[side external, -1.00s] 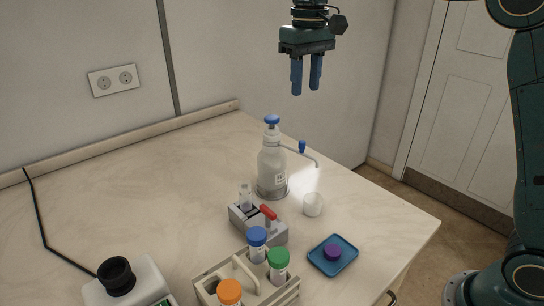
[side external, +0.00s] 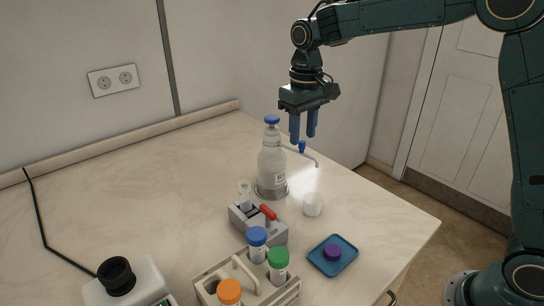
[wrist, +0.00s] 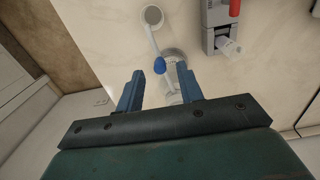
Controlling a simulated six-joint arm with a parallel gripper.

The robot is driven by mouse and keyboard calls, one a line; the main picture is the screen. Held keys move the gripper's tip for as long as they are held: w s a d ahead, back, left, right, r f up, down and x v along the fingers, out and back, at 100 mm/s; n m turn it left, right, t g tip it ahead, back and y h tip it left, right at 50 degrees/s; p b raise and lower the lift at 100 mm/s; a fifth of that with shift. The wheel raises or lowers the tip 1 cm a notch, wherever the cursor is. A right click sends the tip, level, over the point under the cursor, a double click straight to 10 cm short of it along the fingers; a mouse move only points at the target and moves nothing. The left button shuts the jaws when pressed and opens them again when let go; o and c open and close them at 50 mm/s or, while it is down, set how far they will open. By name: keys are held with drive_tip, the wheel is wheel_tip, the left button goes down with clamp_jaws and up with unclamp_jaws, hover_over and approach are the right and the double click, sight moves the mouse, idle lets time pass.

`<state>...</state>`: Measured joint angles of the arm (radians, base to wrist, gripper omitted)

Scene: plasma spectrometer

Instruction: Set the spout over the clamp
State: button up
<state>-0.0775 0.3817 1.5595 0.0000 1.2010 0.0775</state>
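The dispenser bottle (side external: 271,165) stands upright on the table with a blue cap. Its thin spout (side external: 311,158) reaches out to the right, away from the clamp, and carries a blue knob (side external: 302,147). The grey clamp (side external: 246,220) with a red lever (side external: 268,212) stands in front of the bottle and holds a clear vial (side external: 245,192). My gripper (side external: 303,139) is open, pointing down just above the knob. In the wrist view the knob (wrist: 159,66) shows between the fingertips (wrist: 160,71), with the spout (wrist: 152,40) beyond it; contact is not visible.
A white cup (side external: 313,204) stands near the spout's end. A rack (side external: 207,278) with blue, green and orange capped tubes stands in front of the clamp. A blue tray (side external: 345,262) with a purple cap (side external: 332,251) lies at right. The table's left side is mostly clear.

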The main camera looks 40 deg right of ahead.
drive_tip(key=shift+f, duration=1.2)
clamp_jaws()
